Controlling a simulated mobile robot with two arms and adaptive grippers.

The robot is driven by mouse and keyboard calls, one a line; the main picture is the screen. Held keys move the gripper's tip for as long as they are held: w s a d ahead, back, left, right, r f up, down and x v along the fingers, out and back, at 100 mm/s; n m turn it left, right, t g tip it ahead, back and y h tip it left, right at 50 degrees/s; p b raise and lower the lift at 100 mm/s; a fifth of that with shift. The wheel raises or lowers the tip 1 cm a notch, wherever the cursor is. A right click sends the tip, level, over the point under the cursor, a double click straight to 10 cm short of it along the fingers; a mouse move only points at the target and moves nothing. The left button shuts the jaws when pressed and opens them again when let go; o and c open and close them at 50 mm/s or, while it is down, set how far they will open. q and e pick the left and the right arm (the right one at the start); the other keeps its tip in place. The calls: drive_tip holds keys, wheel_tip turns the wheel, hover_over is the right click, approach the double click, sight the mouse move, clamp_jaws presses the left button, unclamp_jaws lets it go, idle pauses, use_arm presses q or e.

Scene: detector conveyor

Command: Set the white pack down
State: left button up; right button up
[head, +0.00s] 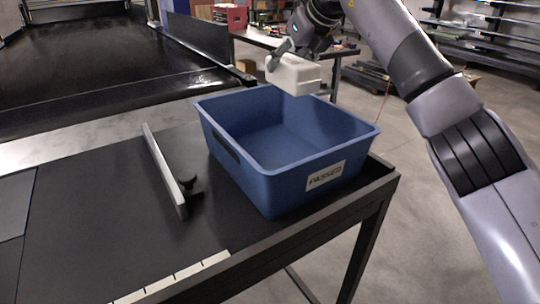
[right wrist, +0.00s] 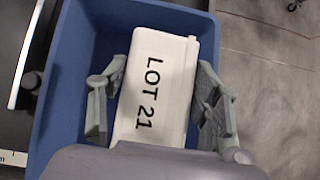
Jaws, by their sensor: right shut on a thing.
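The white pack (head: 293,73) is held by my right gripper (head: 280,52) above the far right part of a blue bin labelled PASSED (head: 345,129). In the right wrist view the white pack (right wrist: 156,88) shows the print LOT 21 and sits between the two fingers of my right gripper (right wrist: 158,105). The blue bin (right wrist: 75,60) lies below it there. In the head view the bin's visible floor is empty. My left gripper is in neither view.
The bin stands on a black table (head: 120,215) near its right edge. A metal guide bar with a black knob (head: 188,185) lies left of the bin. A dark conveyor (head: 90,65) is at the back left. Free table surface lies in front and left of the bin.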

drive_tip(key=shift+s+a+r, duration=0.1)
drive_tip(key=shift+s+a, duration=0.1)
drive_tip(key=shift+a, duration=1.3)
drive_tip(key=p, duration=0.3)
hover_over(275, 158)
wheel_tip(275, 158, down, 16)
drive_tip(key=r, duration=0.1)
drive_tip(key=shift+f+p, duration=0.4)
drive_tip(key=shift+f, duration=2.05)
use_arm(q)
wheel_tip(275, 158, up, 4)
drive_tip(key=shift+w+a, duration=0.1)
use_arm(e)
drive_tip(key=o, duration=1.7)
drive_tip(key=shift+o, duration=0.2)
